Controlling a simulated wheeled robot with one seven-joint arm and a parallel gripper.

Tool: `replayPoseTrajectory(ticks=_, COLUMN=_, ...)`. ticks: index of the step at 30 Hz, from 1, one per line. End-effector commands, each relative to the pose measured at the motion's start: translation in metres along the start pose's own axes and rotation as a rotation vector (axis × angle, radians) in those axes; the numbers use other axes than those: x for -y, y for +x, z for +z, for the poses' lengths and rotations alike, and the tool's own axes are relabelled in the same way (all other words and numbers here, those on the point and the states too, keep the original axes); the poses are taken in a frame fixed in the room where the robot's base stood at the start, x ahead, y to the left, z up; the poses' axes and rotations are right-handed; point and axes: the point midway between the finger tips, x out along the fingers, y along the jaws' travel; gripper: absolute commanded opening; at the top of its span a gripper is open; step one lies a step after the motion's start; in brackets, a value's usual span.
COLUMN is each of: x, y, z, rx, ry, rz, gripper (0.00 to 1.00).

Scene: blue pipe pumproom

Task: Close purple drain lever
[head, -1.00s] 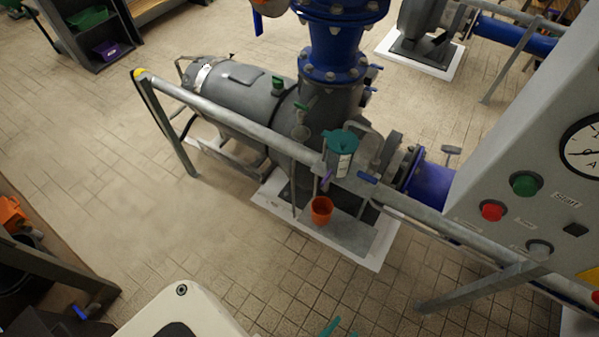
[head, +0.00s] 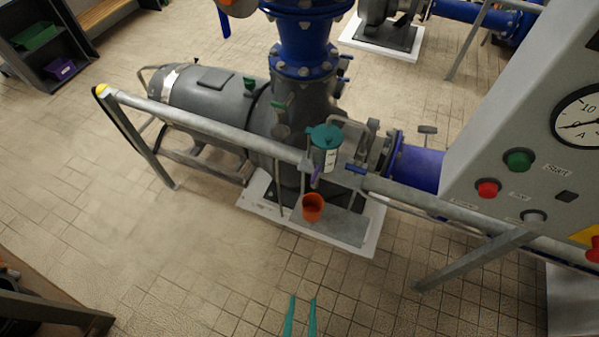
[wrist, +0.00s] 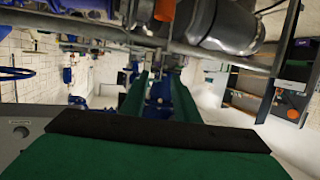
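The purple drain lever (head: 315,176) is a small purple handle below a clear pot with a green lid (head: 325,148), by the grey railing. It slants downward. An orange cup (head: 313,207) stands just below it on the pump's base plate. My gripper (head: 301,303) shows at the bottom of the head view as two green fingertips, apart and empty. It appears well below the lever in the picture, not touching anything. The fingers also show in the wrist view (wrist: 160,98), with a gap between them. I cannot make out the lever in the wrist view.
A grey railing (head: 215,130) runs in front of the pump (head: 205,95). A control panel (head: 510,160) with buttons and a gauge stands at right. Tiled floor (head: 200,250) is clear on the near side of the railing. A dark bench is at lower left.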

Motion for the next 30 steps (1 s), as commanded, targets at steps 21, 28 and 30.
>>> replayPoseTrajectory(ticks=21, x=0.109, y=0.134, z=0.001, rx=0.344, ry=0.191, rz=0.203, gripper=0.28)
replayPoseTrajectory(ticks=28, x=0.106, y=0.192, z=-0.040, rx=0.406, ry=0.212, rz=0.220, gripper=0.28)
replayPoseTrajectory(ticks=30, x=0.100, y=0.208, z=-0.055, rx=0.422, ry=0.213, rz=0.225, gripper=0.28)
